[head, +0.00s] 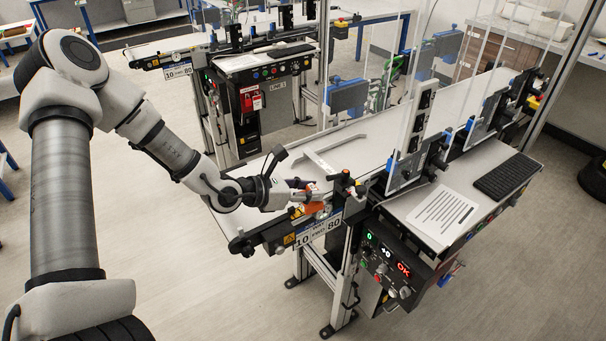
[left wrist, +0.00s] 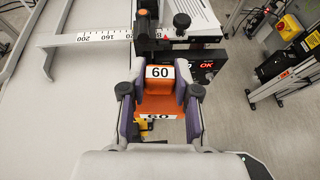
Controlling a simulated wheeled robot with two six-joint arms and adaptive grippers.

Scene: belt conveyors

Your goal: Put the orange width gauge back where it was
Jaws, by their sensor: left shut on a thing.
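The orange width gauge (left wrist: 181,86), marked 60 on white labels, sits between the two fingers of my left gripper (left wrist: 160,92) in the left wrist view. The gripper is shut on it. In the head view my left gripper (head: 303,197) is at the near side of the front conveyor (head: 345,145), and part of the orange gauge (head: 313,208) shows there beside the 10/80 plate. I cannot tell whether the gauge touches the conveyor frame. My right gripper is not in view.
A ruler scale (left wrist: 104,37) and a black clamp with knobs (left wrist: 181,22) lie just beyond the gauge. The belt surface is mostly clear.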

